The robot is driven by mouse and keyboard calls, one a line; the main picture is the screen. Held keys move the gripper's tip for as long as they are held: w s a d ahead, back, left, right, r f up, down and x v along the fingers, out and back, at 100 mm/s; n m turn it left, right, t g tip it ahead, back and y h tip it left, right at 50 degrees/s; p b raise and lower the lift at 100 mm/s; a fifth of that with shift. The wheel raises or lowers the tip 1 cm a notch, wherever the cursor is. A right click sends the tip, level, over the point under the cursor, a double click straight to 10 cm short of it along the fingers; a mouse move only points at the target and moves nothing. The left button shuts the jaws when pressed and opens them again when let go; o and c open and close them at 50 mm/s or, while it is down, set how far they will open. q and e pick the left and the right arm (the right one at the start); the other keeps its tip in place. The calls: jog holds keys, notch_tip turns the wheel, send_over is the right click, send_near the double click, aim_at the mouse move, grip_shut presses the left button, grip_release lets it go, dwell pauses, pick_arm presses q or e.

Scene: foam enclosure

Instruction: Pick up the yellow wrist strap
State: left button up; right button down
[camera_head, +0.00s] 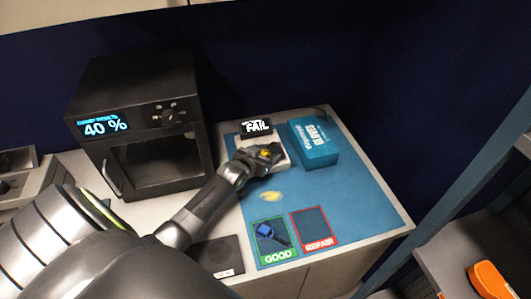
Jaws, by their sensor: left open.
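My left arm comes in from the lower left, and its left gripper (268,157) is over the white tester (277,163) with the "FAIL" display. The jaws are open. A small yellow patch, likely part of the yellow wrist strap (266,153), shows at the jaws; the dark gripper hides the rest. I cannot tell whether the jaws touch it. A second, pale yellow patch (271,197) lies on the blue mat (345,200) in front of the tester; it is too blurred to identify. My right gripper is not in view.
A blue gloves box (314,148) stands right of the tester. A black oven-like device (140,120) reading "40 %" stands at left. A blue strap (267,232) lies in the green "GOOD" area; the red "REPAIR" area (312,228) is empty. An orange object (488,280) is lower right.

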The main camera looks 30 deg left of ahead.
pick_arm(q)
jog(key=c, duration=0.9)
jog(key=shift+c, duration=1)
jog(key=shift+r, duration=0.1)
